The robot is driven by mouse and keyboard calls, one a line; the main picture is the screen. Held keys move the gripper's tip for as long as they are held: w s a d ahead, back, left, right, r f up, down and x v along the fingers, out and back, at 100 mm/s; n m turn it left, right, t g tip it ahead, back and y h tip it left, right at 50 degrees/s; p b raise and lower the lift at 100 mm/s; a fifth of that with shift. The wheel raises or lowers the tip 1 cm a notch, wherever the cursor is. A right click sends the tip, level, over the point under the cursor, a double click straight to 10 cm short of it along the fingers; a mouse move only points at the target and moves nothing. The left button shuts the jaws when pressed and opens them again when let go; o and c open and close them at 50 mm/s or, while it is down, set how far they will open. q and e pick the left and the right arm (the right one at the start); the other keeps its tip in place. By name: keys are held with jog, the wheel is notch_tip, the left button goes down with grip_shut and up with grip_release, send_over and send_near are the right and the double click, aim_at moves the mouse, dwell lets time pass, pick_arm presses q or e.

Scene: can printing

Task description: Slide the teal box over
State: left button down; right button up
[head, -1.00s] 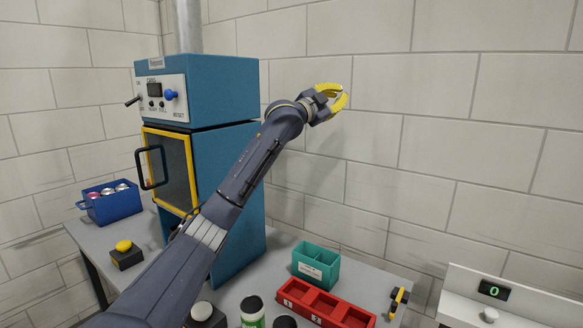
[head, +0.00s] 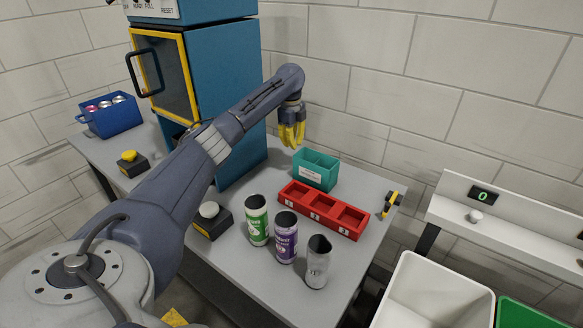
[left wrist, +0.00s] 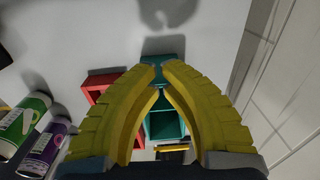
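The teal box (head: 316,171) is an open, divided box with a white label on its front. It stands on the grey table behind the red tray. In the left wrist view the teal box (left wrist: 166,125) shows between and beyond my fingers, which partly hide it. My left gripper (head: 291,146) points down above the table, at the box's back left in the head view. Its yellow fingers curve together with their tips nearly meeting, and nothing is held. I cannot tell whether the fingers touch the box. My right gripper is not in view.
The red tray (head: 323,211) with three compartments lies just in front of the box. Green (head: 257,222), purple (head: 286,240) and grey (head: 318,264) cans stand nearer. A yellow-and-black item (head: 388,205) sits at the right table edge. The blue machine (head: 222,105) stands left.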

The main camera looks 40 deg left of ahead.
aim_at(335, 192)
pick_arm(q)
jog(key=shift+g, duration=0.3)
jog(key=f, duration=0.7)
jog(key=s+f, duration=0.1)
jog(key=f, duration=0.2)
jog(key=shift+a+f, duration=0.25)
jog(key=shift+f, duration=0.1)
jog(key=d, duration=1.3)
jog(key=w+d, duration=0.1)
jog(key=d, duration=0.5)
jog(key=shift+d, duration=0.2)
